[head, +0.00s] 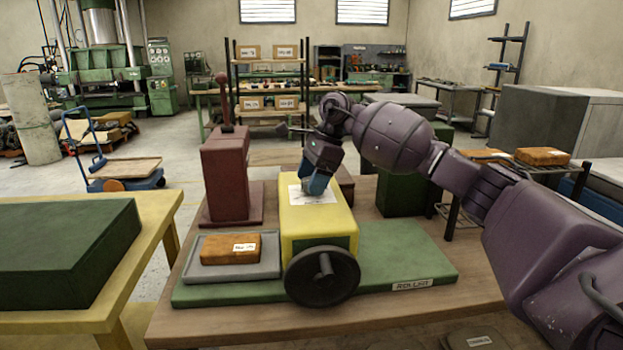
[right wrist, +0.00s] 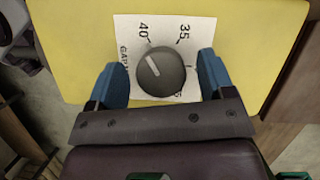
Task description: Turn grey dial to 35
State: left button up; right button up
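The grey dial (right wrist: 160,71) is round and dark, with a white pointer line. The plate (head: 298,192) lies on top of the yellow machine housing (head: 335,222) in the head view, where my gripper hides the dial. My right gripper (right wrist: 160,62) is open, its blue fingers on either side of the dial with gaps showing. It also points down in the head view (head: 318,182). My left gripper is not in view.
A black handwheel (head: 322,277) is on the housing's front. A grey tray (head: 215,272) with an orange-brown block (head: 231,248) lies to the left on the green base (head: 400,250). A dark red press (head: 226,175) with a lever stands behind the tray.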

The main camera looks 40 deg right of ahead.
jog(key=c, duration=0.9)
jog(key=shift+r+m+t+p, duration=0.25)
jog(key=shift+m+t+p, duration=0.25)
jog(key=shift+m, duration=0.4)
jog(key=m+h+p, duration=0.1)
jog(key=m+p, duration=0.1)
jog(key=m, duration=0.1)
jog(key=shift+r+m+t, duration=0.15)
jog(key=shift+m+t, duration=0.15)
jog(key=shift+t, duration=0.1)
jog(key=m+h+p, duration=0.1)
jog(key=m, duration=0.1)
jog(key=shift+m+t+p, duration=0.3)
jog(key=shift+p, duration=0.1)
jog(key=shift+m+p, duration=0.45)
jog(key=shift+m, duration=0.25)
jog(key=shift+f+m+h+p, duration=0.2)
jog(key=shift+m+h+p, duration=0.3)
jog(key=shift+m, duration=0.4)
jog(key=shift+f+m+t, duration=0.1)
jog(key=shift+m+t, duration=0.2)
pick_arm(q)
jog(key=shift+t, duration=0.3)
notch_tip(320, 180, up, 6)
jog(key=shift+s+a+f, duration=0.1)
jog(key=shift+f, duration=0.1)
